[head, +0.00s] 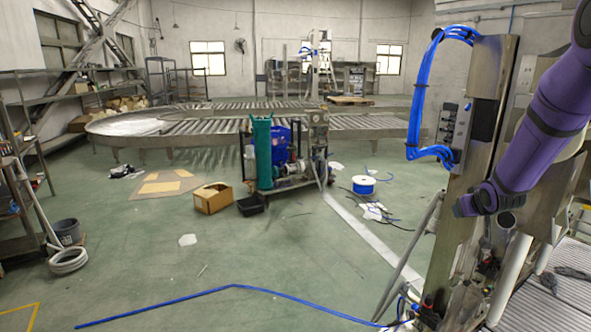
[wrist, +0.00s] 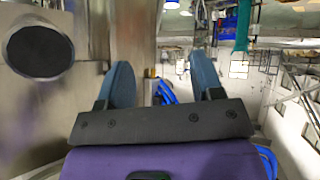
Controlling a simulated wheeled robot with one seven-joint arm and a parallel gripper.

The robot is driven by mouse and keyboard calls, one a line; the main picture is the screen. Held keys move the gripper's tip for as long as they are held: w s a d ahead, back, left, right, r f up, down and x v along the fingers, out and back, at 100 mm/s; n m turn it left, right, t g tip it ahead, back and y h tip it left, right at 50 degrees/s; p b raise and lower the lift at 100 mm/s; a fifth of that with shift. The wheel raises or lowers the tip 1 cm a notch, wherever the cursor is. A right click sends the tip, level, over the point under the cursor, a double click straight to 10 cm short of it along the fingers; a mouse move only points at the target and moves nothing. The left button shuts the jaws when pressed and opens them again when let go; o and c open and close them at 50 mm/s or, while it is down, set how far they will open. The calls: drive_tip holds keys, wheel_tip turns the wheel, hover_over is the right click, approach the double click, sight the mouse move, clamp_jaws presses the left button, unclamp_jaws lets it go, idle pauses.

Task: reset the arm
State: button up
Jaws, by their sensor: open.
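My gripper (wrist: 163,82) shows in the wrist view with its two blue-grey fingers spread apart. Nothing is held between them; a metal post and blue cables (wrist: 166,93) show behind the gap. In the head view my purple arm (head: 545,125) comes in from the upper right, bent in front of a tall metal machine frame (head: 486,105). The fingers cannot be made out in the head view. Whether the arm touches the frame cannot be told.
Blue hoses (head: 432,60) loop off the frame's left side. A blue hose (head: 230,288) lies across the floor. A cart with a green cylinder (head: 262,150), a cardboard box (head: 213,198) and a roller conveyor (head: 380,124) stand farther back. The left-centre floor is mostly open.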

drive_tip(key=s+a+r+g, duration=0.1)
drive_tip(key=s+a+r, duration=0.4)
drive_tip(key=s+r, duration=0.35)
drive_tip(key=s+a+r+g, duration=0.1)
drive_tip(key=s+a+r, duration=0.5)
drive_tip(key=s+r, duration=0.25)
drive_tip(key=s+a+r+g+y, duration=0.1)
drive_tip(key=s+a, duration=0.3)
drive_tip(key=s, duration=0.7)
drive_tip(key=s+a+g+y, duration=0.1)
drive_tip(key=s+a, duration=0.2)
drive_tip(key=s, duration=0.9)
drive_tip(key=shift+s+a+r+g, duration=0.3)
drive_tip(key=shift+a+r, duration=0.1)
drive_tip(key=shift+c, duration=0.3)
